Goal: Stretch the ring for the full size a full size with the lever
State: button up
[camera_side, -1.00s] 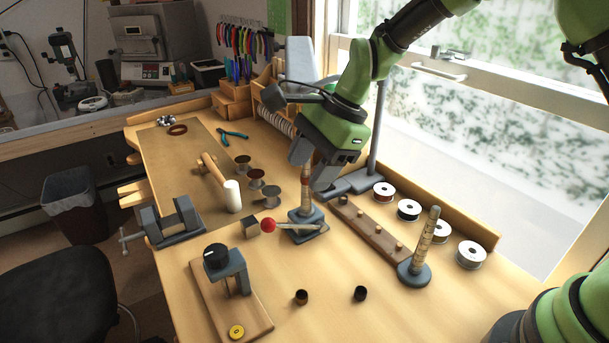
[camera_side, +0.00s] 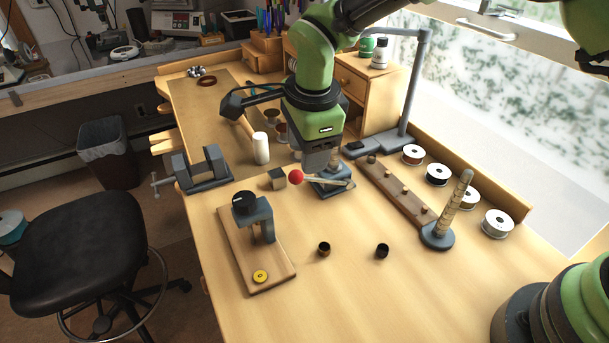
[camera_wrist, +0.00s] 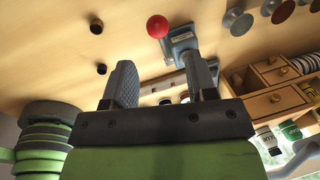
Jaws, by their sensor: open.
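The stretcher has a grey-blue base (camera_side: 330,186) and a lever (camera_side: 328,181) ending in a red ball (camera_side: 296,176). In the side view my gripper (camera_side: 320,162) is just above the stretcher, pointing down, and hides most of its upright post. In the wrist view my gripper (camera_wrist: 160,82) has its two fingers spread apart with nothing seen held. There the red ball (camera_wrist: 157,26) and the stretcher base (camera_wrist: 182,40) lie beyond the fingers, toward the top of the picture. I cannot make out the ring on the post.
A sizing mandrel (camera_side: 455,207) stands upright at right, beside a pegged wooden strip (camera_side: 397,190) and wire spools (camera_side: 437,174). Two small dark cups (camera_side: 324,249) sit in front. A clamp on a board (camera_side: 256,217) and a vise (camera_side: 204,172) are left. The front bench is fairly clear.

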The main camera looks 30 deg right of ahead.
aim_at(304, 178)
jog(key=f, duration=0.2)
jog(key=w+f, duration=0.1)
jog(key=f, duration=0.4)
jog(key=shift+w+d+f, duration=0.1)
jog(key=shift+w+f, duration=0.05)
jog(key=shift+f, duration=0.1)
grip_shut()
